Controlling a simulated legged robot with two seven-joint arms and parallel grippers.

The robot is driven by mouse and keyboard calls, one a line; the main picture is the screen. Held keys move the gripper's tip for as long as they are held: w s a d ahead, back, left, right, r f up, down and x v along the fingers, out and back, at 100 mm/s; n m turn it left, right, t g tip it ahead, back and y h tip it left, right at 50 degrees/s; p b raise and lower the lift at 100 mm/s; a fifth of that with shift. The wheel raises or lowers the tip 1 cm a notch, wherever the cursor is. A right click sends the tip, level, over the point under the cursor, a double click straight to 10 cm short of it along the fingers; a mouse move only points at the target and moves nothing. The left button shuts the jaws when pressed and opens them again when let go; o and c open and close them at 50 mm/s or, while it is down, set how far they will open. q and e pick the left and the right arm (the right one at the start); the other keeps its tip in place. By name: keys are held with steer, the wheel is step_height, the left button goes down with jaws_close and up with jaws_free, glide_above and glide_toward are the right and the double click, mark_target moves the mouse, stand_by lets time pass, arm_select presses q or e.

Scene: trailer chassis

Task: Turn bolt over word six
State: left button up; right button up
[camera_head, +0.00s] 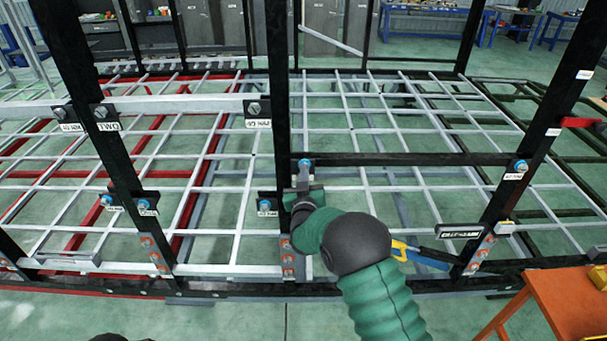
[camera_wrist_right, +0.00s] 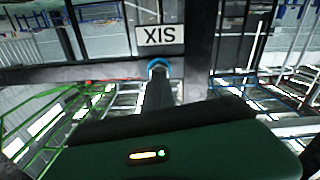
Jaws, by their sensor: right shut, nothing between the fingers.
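The bolt over the word six (camera_wrist_right: 158,65) has a blue ring and sits on a dark frame bar in the wrist view. Its white label (camera_wrist_right: 160,35) shows the word upside down. The same bolt (camera_head: 305,162) shows in the head view at the middle post, with its label hidden behind my gripper. My right gripper (camera_head: 304,176) is shut and points at this bolt from just below and in front. In the wrist view its dark fingers (camera_wrist_right: 160,90) reach up to the bolt and overlap it. I cannot tell whether they touch it. My left gripper is not in view.
Other labelled bolts sit on the posts: one by the word two (camera_head: 101,112), one at the upper middle (camera_head: 255,107), one on the right post (camera_head: 521,166). A black crossbar (camera_head: 420,160) runs right of my gripper. An orange table (camera_head: 565,305) stands at the lower right.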

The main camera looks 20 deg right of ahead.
steer(key=shift+o, duration=1.1)
steer(key=shift+d+r, duration=0.2)
steer(key=shift+d, duration=0.05)
steer(key=shift+o, duration=1.2)
steer(key=shift+s+f, duration=0.15)
steer(key=shift+o, duration=1.1)
steer(key=shift+s+f, duration=0.15)
steer(key=shift+f, duration=0.05)
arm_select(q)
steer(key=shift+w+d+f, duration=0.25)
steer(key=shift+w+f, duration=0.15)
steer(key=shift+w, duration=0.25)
arm_select(e)
steer(key=v, duration=1.7)
steer(key=shift+s+a+f, duration=0.2)
steer(key=shift+s+a, duration=0.05)
steer(key=shift+a, duration=0.1)
